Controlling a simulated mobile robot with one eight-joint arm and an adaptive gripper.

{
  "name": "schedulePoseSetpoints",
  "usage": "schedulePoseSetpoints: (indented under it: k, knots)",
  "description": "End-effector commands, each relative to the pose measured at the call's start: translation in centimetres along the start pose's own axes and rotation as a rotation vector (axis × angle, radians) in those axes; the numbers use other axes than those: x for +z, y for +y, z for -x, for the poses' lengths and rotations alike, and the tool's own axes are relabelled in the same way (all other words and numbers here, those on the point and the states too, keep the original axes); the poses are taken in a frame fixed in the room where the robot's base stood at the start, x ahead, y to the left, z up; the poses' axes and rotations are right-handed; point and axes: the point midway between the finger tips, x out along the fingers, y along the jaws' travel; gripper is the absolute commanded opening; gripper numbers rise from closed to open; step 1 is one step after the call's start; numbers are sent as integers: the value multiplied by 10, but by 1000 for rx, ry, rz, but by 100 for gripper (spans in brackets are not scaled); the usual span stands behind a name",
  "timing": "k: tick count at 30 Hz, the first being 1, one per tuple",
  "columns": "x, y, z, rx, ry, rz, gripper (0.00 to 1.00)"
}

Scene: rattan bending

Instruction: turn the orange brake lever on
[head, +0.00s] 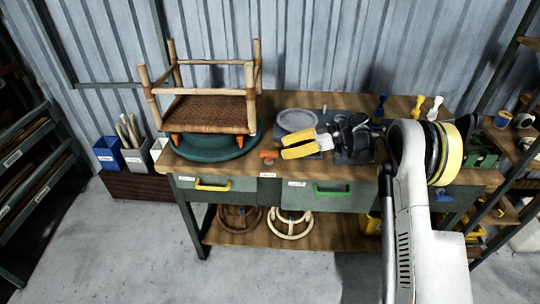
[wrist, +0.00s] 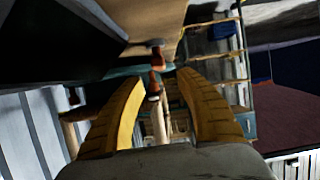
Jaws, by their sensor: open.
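The orange brake lever (head: 268,155) is a small piece near the table's front edge, just right of the green turntable (head: 212,151). My gripper (head: 283,147) has yellow fingers spread open, pointing left above the tabletop, with tips a little right of the lever. In the wrist view the picture looks upside down, and the lever (wrist: 157,56) shows beyond and between the two open fingers (wrist: 155,78), untouched. Other orange pieces (wrist: 153,87) show behind it, by the chair legs. Whether the lever is on or off I cannot tell.
A rattan chair (head: 208,112) stands on the turntable. A grey round dish (head: 297,120) lies behind my gripper. Blue, yellow and white small items stand at the back right. Drawers with a yellow handle (head: 213,186) and a green handle (head: 331,190) are below the tabletop.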

Motion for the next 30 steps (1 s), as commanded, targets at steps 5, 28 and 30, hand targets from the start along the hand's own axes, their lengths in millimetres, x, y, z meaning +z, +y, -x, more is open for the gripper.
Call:
schedulePoseSetpoints:
  k: [5, 28, 30]
  knots:
    - [3, 0, -38, 0, -1, 0, 41]
    - [0, 0, -67, 2, -2, -2, 0]
    - [0, 0, -67, 2, -2, -2, 0]
